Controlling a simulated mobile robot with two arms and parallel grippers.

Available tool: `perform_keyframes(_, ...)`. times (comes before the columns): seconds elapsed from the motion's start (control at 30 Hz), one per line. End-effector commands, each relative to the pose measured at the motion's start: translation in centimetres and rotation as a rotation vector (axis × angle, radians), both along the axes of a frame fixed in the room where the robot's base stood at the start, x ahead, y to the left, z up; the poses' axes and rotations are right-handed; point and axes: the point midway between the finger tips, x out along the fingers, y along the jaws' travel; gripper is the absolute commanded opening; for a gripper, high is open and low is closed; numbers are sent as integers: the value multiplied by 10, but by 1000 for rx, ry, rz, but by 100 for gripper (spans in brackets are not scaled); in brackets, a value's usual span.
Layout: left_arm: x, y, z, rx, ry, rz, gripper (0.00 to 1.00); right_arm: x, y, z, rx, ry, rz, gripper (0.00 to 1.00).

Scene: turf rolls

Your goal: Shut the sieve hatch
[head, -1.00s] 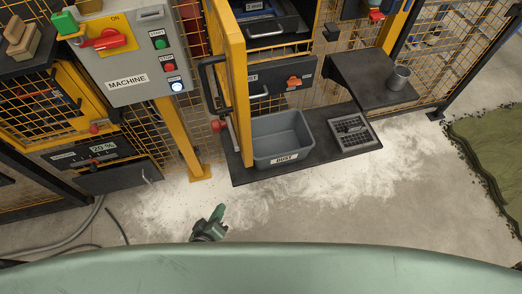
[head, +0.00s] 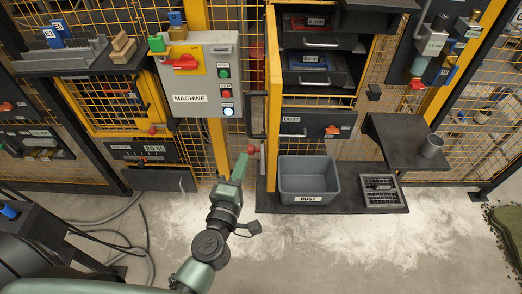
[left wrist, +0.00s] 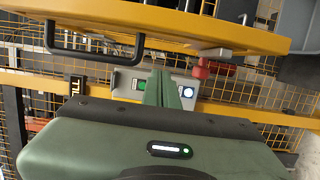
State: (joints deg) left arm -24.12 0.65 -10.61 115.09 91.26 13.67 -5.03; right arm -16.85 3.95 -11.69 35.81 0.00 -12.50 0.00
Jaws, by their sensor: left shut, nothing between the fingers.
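The sieve hatch is most likely the yellow-framed door (head: 273,105), which stands open and points out towards me, nearly edge-on. Its black bar handle (head: 251,118) is on the left face. In the left wrist view the hatch frame (left wrist: 170,22) crosses the top, with the handle (left wrist: 93,46) at upper left. My left gripper (head: 242,163) is shut and empty, just left of the hatch's lower part and below the handle. Its green fingers (left wrist: 161,90) look apart from the handle. The cabinet opening (head: 318,75) right of the hatch shows dark drawers. My right gripper is out of view.
A grey dust bin (head: 308,180) stands on a dark floor plate (head: 350,200) right of the hatch. A red knob (head: 252,150) is close by my left gripper. The machine control box (head: 195,85) is to the left. A shelf (head: 395,140) holds a cup. Pale dust covers the floor.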

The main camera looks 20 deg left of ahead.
Motion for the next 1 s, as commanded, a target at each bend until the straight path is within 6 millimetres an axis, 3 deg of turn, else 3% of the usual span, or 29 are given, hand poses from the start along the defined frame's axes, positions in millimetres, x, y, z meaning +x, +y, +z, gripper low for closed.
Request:
perform_keyframes(0.13, 32, 2, 4, 1, -3, 0, 0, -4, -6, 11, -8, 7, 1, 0)
perform_keyframes(0.2, 33, -13, -1, -4, 0, -1, 0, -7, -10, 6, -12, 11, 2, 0)
perform_keyframes(0.4, 38, -32, -1, 0, 0, 0, 0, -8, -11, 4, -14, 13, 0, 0)
perform_keyframes(1.0, 42, -39, 0, 1, 0, -1, 0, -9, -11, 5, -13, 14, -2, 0)
